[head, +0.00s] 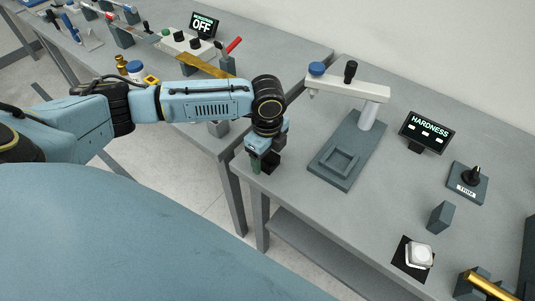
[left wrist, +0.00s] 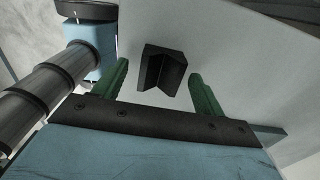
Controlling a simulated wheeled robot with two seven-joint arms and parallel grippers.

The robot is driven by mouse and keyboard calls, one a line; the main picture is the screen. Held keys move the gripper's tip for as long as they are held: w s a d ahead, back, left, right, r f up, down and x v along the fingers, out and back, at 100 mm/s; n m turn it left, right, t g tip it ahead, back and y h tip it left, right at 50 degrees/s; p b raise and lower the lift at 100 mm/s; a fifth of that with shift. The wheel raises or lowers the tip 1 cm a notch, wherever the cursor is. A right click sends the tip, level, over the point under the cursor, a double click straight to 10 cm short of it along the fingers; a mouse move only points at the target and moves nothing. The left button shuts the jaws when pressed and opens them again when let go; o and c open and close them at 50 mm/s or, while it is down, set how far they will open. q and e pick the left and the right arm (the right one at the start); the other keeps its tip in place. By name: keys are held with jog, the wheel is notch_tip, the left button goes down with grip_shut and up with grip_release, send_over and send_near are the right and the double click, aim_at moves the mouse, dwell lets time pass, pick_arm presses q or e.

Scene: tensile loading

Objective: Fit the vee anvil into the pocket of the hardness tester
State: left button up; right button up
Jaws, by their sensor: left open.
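The vee anvil (head: 271,162) is a small dark block near the left edge of the right-hand table. The left wrist view shows the anvil (left wrist: 163,70) with its V notch, between and beyond the green fingertips. My left gripper (head: 262,164) points down at the anvil and partly hides it in the head view. Its fingers (left wrist: 160,88) are apart, with gaps on both sides of the anvil. The hardness tester (head: 367,150) stands to the right, with a square, empty-looking pocket (head: 341,162) in its base. My right gripper is out of view.
A HARDNESS display (head: 427,133), a knob on a plate (head: 470,178), a grey block (head: 440,216) and a white button on a black pad (head: 418,254) lie right of the tester. The tester's overhead arm (head: 350,85) extends above its base. A second, cluttered table stands at the left.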

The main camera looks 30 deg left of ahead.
pick_arm(q)
jog(key=shift+r, duration=0.1)
jog(key=c, duration=1.5)
